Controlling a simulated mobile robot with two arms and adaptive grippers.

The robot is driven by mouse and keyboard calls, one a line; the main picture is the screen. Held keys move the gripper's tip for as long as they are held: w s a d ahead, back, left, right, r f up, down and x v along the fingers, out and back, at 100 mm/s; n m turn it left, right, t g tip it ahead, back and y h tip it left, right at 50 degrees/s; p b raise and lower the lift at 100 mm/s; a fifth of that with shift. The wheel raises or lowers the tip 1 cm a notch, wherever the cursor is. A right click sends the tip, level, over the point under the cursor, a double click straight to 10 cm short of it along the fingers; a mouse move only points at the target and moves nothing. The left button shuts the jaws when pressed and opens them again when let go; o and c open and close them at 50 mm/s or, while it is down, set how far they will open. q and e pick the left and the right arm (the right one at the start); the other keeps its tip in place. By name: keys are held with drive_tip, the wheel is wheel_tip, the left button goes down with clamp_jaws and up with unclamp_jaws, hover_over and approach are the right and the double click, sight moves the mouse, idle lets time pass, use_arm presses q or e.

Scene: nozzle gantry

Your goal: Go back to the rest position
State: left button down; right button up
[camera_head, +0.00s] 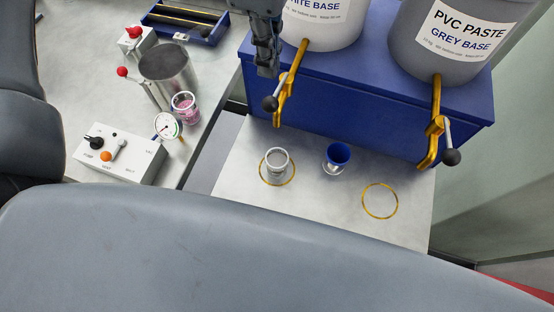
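My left gripper (267,58) shows at the top middle, dark grey and pointing down, in front of the blue stand and left of the white drum. It is seen narrowly, so I cannot tell whether its fingers are open or shut, and nothing shows held in it. My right gripper is not in view. A grey-white cup (277,161) stands inside a yellow ring on the pale table. A blue cup (338,156) stands to its right. Another yellow ring (380,201) is empty.
A blue stand (350,105) carries a white drum (322,22) and a grey drum (450,45) with yellow spouts. A control box (118,155), gauge (167,126), pink-filled cup (185,106) and metal pot (168,70) stand left. Large grey parts of mine cover the front.

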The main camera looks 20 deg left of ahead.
use_arm(q)
drive_tip(key=shift+r, duration=0.5)
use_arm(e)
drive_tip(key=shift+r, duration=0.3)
